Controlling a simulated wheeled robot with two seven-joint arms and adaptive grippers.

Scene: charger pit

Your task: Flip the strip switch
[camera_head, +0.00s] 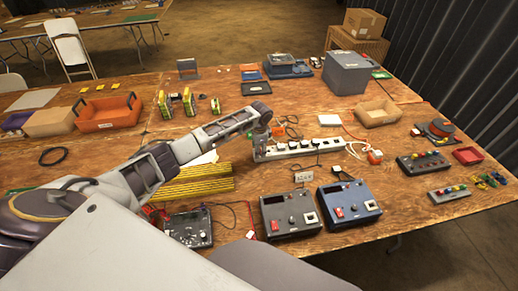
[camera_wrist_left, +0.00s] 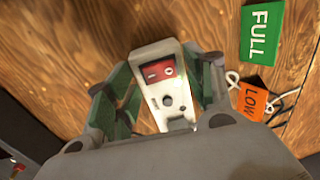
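The white power strip (camera_head: 315,147) lies on the wooden table with several plugs in it. My left gripper (camera_head: 258,150) is at the strip's left end, coming down from above. In the left wrist view the strip's end (camera_wrist_left: 172,105) shows between the fingers, with a red rocker switch (camera_wrist_left: 158,72) on its top face. My left gripper (camera_wrist_left: 163,68) is open there, with one green-and-grey finger on each side of the strip. Whether the fingers touch the strip's sides cannot be told. The switch is hidden by the gripper in the head view. My right gripper is not in view.
A green FULL tag (camera_wrist_left: 262,32) and an orange LOW tag (camera_wrist_left: 257,100) lie right of the strip in the wrist view. Yellow striped bars (camera_head: 195,183) lie left of the strip. A black charger box (camera_head: 290,213) and a blue one (camera_head: 347,203) stand in front.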

